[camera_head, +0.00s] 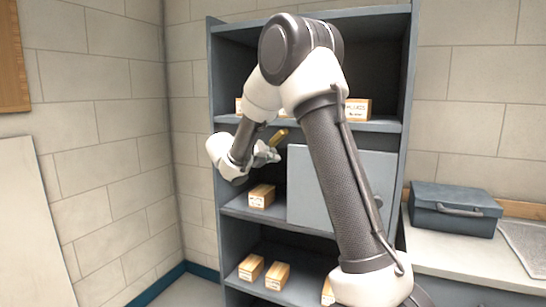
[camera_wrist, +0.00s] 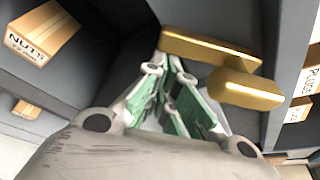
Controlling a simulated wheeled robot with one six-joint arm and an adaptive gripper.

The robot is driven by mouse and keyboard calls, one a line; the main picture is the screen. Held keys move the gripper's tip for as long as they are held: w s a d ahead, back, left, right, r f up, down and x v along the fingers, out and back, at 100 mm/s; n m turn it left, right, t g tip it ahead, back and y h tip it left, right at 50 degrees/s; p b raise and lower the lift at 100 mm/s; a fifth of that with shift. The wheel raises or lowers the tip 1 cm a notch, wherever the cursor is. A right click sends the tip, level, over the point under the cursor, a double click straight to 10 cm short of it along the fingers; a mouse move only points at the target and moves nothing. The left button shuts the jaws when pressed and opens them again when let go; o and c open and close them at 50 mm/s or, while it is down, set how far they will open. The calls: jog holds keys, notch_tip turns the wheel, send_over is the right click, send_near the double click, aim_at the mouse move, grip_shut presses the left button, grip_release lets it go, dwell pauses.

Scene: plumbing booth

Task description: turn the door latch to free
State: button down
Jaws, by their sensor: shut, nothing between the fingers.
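The brass door latch (camera_wrist: 222,70) is a T-shaped handle, large at the top right of the wrist view. In the head view the latch (camera_head: 279,137) shows as a small tilted gold bar by the upper left corner of a grey door panel (camera_head: 308,190). My gripper (camera_wrist: 166,64) is shut and empty, its green-padded fingers close together. Its tips are just left of the latch's left end in the wrist view; I cannot tell whether they touch. In the head view my gripper (camera_head: 268,154) is just below and left of the latch. My arm hides part of the door.
The grey shelf unit (camera_head: 214,100) holds several small cartons, one labelled NUTS (camera_wrist: 42,33) and one labelled PLUGS (camera_wrist: 314,82). A blue-grey toolbox (camera_head: 455,208) stands on the counter (camera_head: 450,253) at right. The block wall (camera_head: 100,120) is at left.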

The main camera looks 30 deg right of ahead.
jog(key=shift+w+a+r, duration=0.1)
jog(key=shift+w, duration=0.05)
jog(key=w+r+m, duration=0.1)
jog(key=a+r+m+t+y, duration=0.1)
jog(key=m, duration=0.1)
jog(key=w+a+r+m+t+y, duration=0.1)
jog(key=m, duration=0.1)
jog(key=shift+w+a+r, duration=0.1)
jog(key=shift+w+r, duration=0.05)
jog(key=shift+w, duration=0.2)
dwell(0.4)
dwell(0.6)
